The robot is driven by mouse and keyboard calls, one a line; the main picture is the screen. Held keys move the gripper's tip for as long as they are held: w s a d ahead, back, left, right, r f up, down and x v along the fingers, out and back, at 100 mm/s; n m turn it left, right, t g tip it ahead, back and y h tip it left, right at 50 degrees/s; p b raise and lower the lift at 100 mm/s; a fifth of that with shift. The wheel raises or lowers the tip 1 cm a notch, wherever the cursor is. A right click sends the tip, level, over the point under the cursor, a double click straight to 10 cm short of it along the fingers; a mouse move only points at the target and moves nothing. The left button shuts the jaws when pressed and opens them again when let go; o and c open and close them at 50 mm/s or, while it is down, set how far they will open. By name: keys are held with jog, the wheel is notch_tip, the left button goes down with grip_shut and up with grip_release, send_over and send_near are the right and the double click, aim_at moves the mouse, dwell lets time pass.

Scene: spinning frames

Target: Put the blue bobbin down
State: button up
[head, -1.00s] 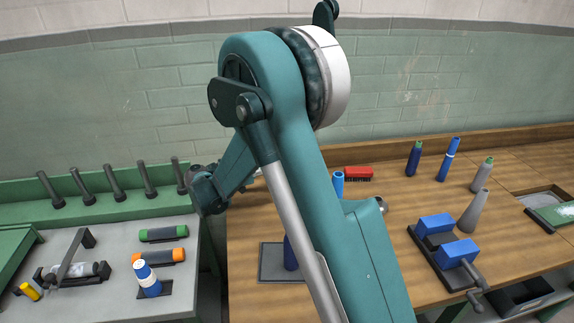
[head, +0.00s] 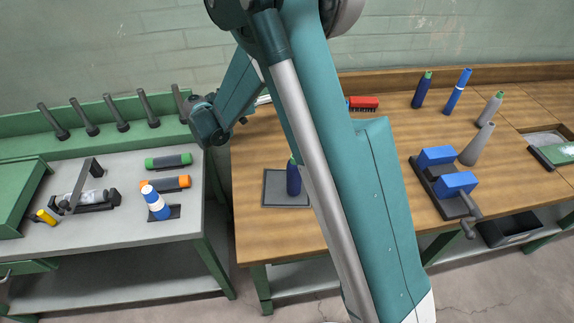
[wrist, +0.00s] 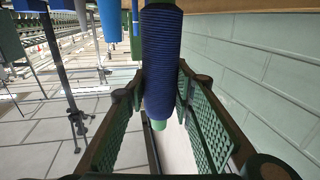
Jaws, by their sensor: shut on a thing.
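My gripper (wrist: 161,88) is shut on a dark blue ribbed bobbin (wrist: 162,50) with a green end, in the wrist view. In the head view my arm hides the gripper. A dark blue bobbin with a green top (head: 293,180) shows upright over the grey square pad (head: 272,190) on the wooden bench, left of my arm. I cannot tell whether it is the held one. Another dark blue bobbin with a green top (head: 421,92) stands at the back right, beside a brighter blue one (head: 458,92).
A blue-jawed clamp (head: 458,184), a grey cone (head: 476,145) and a grey bobbin (head: 489,108) stand on the right. A red brush (head: 362,103) lies behind. The wooden bench front is mostly clear.

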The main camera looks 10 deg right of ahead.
jog(key=s+a+n+t+y, duration=0.2)
jog(key=s+a+n+t, duration=0.1)
jog(key=s, duration=0.6)
jog(key=s+a+n+t+y, duration=0.2)
jog(key=s+a+n+t, duration=0.1)
jog(key=s, duration=0.7)
jog(key=a+t, duration=0.1)
jog(key=t, duration=0.1)
jog(key=shift+r+t+y, duration=0.3)
jog(key=shift+t+y, duration=0.1)
jog(key=shift+f+b, duration=1.15)
jog(key=shift+f, duration=1.75)
jog(key=shift+f+b, duration=0.7)
jog(key=shift+f, duration=1.4)
jog(key=shift+f, duration=0.2)
